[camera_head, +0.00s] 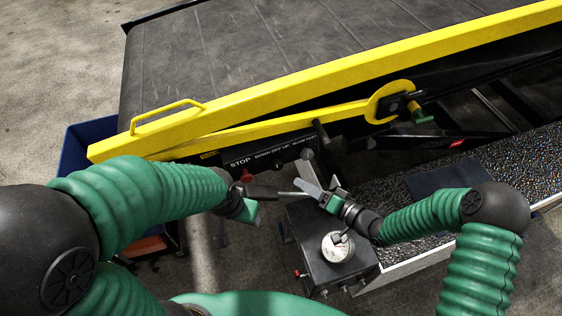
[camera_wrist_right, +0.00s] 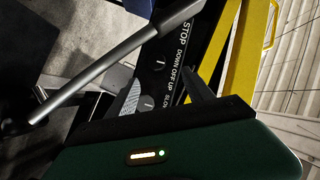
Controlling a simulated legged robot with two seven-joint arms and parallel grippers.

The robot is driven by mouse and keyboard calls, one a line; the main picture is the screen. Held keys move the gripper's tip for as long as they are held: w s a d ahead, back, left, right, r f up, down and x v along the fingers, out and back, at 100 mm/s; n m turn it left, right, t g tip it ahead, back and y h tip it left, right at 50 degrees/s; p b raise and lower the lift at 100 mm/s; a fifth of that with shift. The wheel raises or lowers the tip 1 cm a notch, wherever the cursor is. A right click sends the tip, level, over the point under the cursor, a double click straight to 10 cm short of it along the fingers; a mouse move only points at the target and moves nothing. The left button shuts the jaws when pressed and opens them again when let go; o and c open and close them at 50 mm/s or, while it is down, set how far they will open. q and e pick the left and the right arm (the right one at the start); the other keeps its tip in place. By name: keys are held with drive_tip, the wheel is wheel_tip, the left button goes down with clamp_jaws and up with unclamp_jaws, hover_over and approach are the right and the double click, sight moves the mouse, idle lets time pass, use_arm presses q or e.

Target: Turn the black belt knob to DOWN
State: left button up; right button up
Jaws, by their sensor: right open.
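The black control panel (camera_head: 283,152) below the yellow rail reads STOP, then DOWN OFF UP. The red stop button (camera_head: 247,176) is at its left. In the right wrist view, a dark round knob (camera_wrist_right: 158,66) with a white mark sits beside the DOWN OFF UP lettering; its exact setting is too small to read. My right gripper (camera_head: 312,188) is open and empty in front of the panel. In the wrist view its fingertips (camera_wrist_right: 164,80) straddle the panel just short of the knob; contact cannot be told. My left gripper (camera_head: 248,196) is near the panel's left end; its jaws are unclear.
A grey rod (camera_wrist_right: 95,75) with a dark sleeve crosses the wrist view beside the panel. A second marked knob (camera_wrist_right: 148,103) is near SLOW. The yellow rail (camera_head: 300,70) runs above. A dark box with a gauge (camera_head: 338,246) stands below my right gripper.

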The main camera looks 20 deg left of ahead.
sight(279, 168)
drive_tip(key=p+x, duration=0.1)
drive_tip(key=x, duration=0.3)
drive_tip(key=p+x, duration=0.1)
drive_tip(key=x, duration=0.3)
drive_tip(key=w+p+x, duration=0.1)
drive_tip(key=x, duration=0.4)
drive_tip(key=shift+d+f, duration=0.3)
drive_tip(key=shift+d, duration=0.1)
drive_tip(key=shift+a, duration=0.25)
drive_tip(key=shift+s+r, duration=0.1)
drive_tip(key=shift+s, duration=0.1)
drive_tip(key=shift+d, duration=0.2)
drive_tip(key=shift+w+d, duration=0.1)
drive_tip(key=shift+w, duration=0.1)
drive_tip(key=c, duration=0.7)
drive_tip(key=shift+s, duration=0.15)
clamp_jaws()
use_arm(q)
drive_tip(key=r, duration=0.1)
drive_tip(key=w+r, duration=0.1)
drive_tip(key=r, duration=0.1)
drive_tip(key=shift+a+r, duration=0.1)
